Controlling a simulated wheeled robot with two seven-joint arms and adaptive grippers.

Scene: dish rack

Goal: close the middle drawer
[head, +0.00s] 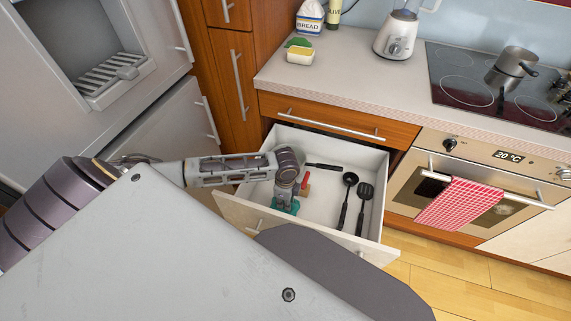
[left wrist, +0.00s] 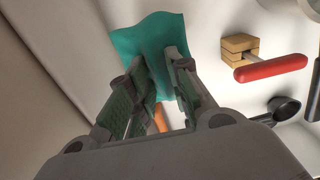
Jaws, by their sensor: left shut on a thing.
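The middle drawer (head: 330,231), white inside with a pale front, is pulled well out below a closed wooden top drawer (head: 330,121). Part of its front is hidden by my own body. My left gripper (head: 287,201) reaches down inside the drawer at its left side. It is shut on a teal, sheet-like item (left wrist: 150,32) lying on the drawer bottom, with an orange part (left wrist: 160,118) showing between the fingers. The teal item also shows in the head view (head: 290,208). My right gripper is not in view.
The drawer also holds a black ladle (head: 347,190), a black slotted turner (head: 364,200) and a red-handled tool (left wrist: 272,68) with a wooden block end. An oven (head: 440,165) with a red towel (head: 460,205) stands to the right. A fridge (head: 170,140) is at the left.

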